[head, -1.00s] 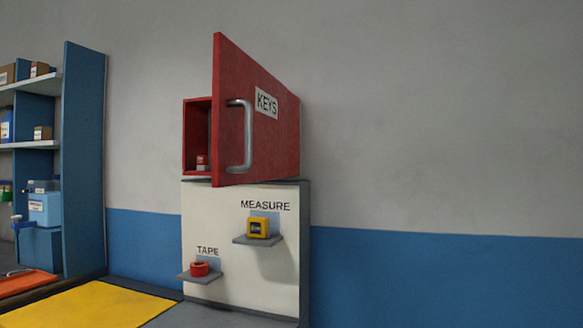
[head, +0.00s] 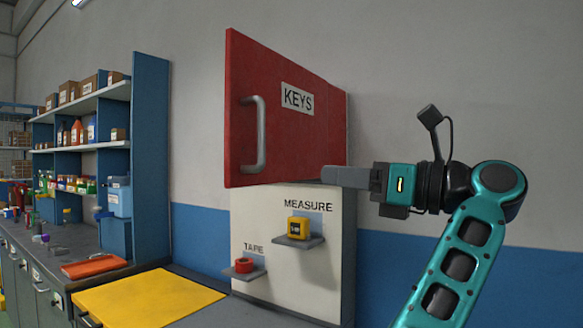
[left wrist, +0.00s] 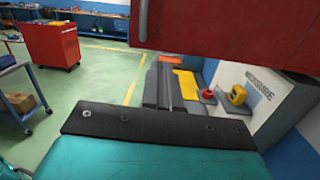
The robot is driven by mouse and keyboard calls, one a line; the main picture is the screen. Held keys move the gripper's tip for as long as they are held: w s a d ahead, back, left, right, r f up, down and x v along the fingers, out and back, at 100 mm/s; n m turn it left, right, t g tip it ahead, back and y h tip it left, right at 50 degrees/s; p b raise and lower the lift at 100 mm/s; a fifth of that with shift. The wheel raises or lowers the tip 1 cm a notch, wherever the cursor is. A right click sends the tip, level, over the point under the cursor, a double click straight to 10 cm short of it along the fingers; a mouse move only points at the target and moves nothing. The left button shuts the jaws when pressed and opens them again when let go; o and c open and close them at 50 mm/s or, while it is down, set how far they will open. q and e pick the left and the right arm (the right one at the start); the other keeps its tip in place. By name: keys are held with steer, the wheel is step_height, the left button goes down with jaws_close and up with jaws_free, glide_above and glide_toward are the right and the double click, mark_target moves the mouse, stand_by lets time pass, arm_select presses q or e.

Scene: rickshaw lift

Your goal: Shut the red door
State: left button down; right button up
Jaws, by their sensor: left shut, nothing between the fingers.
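The red door (head: 290,115) bears a KEYS label and a silver handle (head: 260,133). It stands swung out from the wall, its left edge nearest me, and hides the cabinet's inside. My left gripper (head: 328,174) is shut and empty, at the door's lower right corner. I cannot tell whether it touches the door. In the left wrist view the door (left wrist: 235,35) fills the upper right, and the shut fingers (left wrist: 168,85) point below it. My right gripper is not in view.
Below the door, a white panel (head: 263,215) has shelves with a yellow tape measure (head: 299,227) and red tape (head: 244,265). A yellow mat (head: 145,300) lies on the bench at lower left. A blue shelf unit (head: 150,165) stands left. A red cart (left wrist: 52,43) stands on the floor.

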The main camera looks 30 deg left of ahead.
arm_select(q)
steer(key=d+r+h, duration=0.1)
glide_toward(267, 168)
steer(key=s+a, duration=0.1)
steer(key=a, duration=0.1)
steer(key=s+a, duration=0.1)
steer(key=a, duration=0.1)
steer(key=s+a, duration=0.2)
steer(key=a, duration=0.1)
steer(key=shift+p, duration=0.35)
